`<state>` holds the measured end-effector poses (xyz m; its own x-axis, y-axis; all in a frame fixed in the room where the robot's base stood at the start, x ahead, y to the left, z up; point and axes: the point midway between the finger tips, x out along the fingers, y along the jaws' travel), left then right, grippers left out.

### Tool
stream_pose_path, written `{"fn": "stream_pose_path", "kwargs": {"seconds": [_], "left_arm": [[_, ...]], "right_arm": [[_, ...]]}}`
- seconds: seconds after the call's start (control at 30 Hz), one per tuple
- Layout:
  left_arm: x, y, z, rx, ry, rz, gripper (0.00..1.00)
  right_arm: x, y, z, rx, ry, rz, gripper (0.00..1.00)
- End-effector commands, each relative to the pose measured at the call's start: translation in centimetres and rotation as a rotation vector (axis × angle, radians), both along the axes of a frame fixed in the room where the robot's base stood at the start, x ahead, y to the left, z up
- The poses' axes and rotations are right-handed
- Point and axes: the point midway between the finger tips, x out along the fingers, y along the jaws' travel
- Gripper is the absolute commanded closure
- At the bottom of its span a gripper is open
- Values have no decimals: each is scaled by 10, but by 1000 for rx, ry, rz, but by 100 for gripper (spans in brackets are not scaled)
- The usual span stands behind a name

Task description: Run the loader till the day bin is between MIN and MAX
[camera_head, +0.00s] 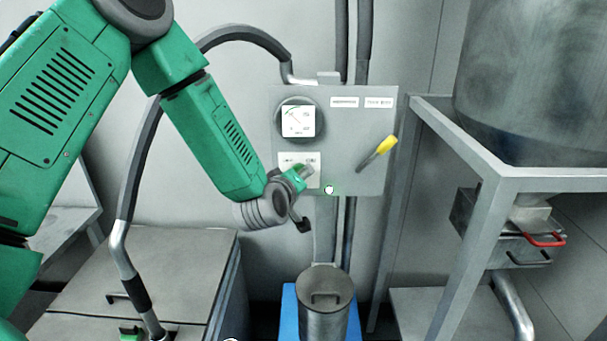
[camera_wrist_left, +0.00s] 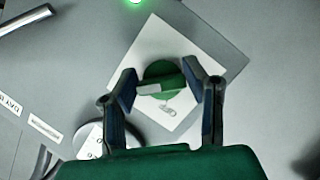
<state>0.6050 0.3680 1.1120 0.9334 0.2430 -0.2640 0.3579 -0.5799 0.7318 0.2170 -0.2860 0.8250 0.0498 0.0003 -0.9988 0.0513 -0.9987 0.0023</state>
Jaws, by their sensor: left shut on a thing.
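My left gripper (camera_head: 300,180) reaches the grey control panel (camera_head: 355,125) from the left. The knob's grip bar lies between the fingertips. Above the plate in the head view is a round gauge (camera_head: 299,121) with a white face; its reading is too small to tell. A green lamp (camera_wrist_left: 134,1) is lit, also seen in the head view (camera_head: 329,190). I cannot tell which vessel is the day bin. My right gripper is not in view.
A lever with a yellow handle (camera_head: 386,145) sticks out at the panel's right. A large grey hopper (camera_head: 535,80) stands in a frame (camera_head: 480,165) at right, with a red handle (camera_head: 545,240) below. A metal canister (camera_head: 326,300) stands below the panel. Hoses run behind.

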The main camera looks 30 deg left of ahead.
Motion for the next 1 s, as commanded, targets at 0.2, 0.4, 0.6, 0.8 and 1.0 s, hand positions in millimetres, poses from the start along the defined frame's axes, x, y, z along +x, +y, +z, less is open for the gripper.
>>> {"fn": "stream_pose_path", "kwargs": {"seconds": [0.2,0.4,0.6,0.8,1.0], "left_arm": [[2,5,5,44,12,12,89],[2,4,5,54,15,12,89],[3,3,6,54,14,10,89],[2,2,5,53,16,8,40],[1,-1,4,52,21,3,40]], "right_arm": [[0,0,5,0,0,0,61],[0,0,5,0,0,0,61],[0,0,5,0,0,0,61],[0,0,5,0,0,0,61],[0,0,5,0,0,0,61]]}}
